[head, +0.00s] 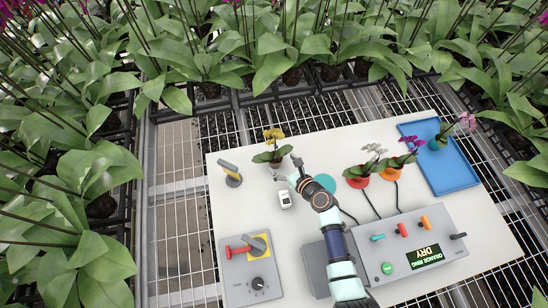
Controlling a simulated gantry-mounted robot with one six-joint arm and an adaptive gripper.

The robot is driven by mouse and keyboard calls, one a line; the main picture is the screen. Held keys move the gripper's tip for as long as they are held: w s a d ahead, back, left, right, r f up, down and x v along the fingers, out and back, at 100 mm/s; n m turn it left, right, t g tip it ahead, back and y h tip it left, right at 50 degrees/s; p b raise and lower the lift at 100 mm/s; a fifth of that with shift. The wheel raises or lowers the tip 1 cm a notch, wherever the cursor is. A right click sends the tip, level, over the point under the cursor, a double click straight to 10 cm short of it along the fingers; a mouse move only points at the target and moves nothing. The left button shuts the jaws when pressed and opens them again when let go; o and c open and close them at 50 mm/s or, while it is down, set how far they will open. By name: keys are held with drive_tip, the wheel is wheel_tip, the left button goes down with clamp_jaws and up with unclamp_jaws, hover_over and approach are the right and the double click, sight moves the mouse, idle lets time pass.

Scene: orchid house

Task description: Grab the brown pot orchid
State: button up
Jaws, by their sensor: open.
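A yellow-flowered orchid (271,149) stands on the white table, left of centre in the head view. Its pot is mostly hidden by leaves and my gripper, so I cannot tell its colour. My gripper (286,168) is open, with its fingers at the lower right of this orchid, close to its leaves; I cannot tell whether they touch. A white-flowered orchid (370,165) stands at a red ring (357,183). A purple-flowered orchid (407,155) stands at an orange ring (391,175). A pink-flowered orchid (441,136) stands on a blue tray (463,180). No pot shows clearly as brown.
A teal disc (325,183) lies beside my arm. A small white device (285,198) lies below the gripper. A grey lever post (231,174) stands left, a grey switch box (254,278) at front left. A control box (420,252) reads "ORANGE RING DRY"; cables run to the rings.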

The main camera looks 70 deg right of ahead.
sight(275, 158)
drive_tip(key=b+x, duration=0.2)
drive_tip(key=x, duration=0.2)
drive_tip(key=shift+w+f, duration=0.1)
drive_tip(key=shift+f, duration=0.15)
drive_tip(key=shift+w+d+f, duration=0.1)
drive_tip(key=shift+w+d, duration=0.05)
drive_tip(key=shift+w, duration=0.2)
drive_tip(key=shift+c, duration=0.2)
drive_tip(key=c, duration=1.5)
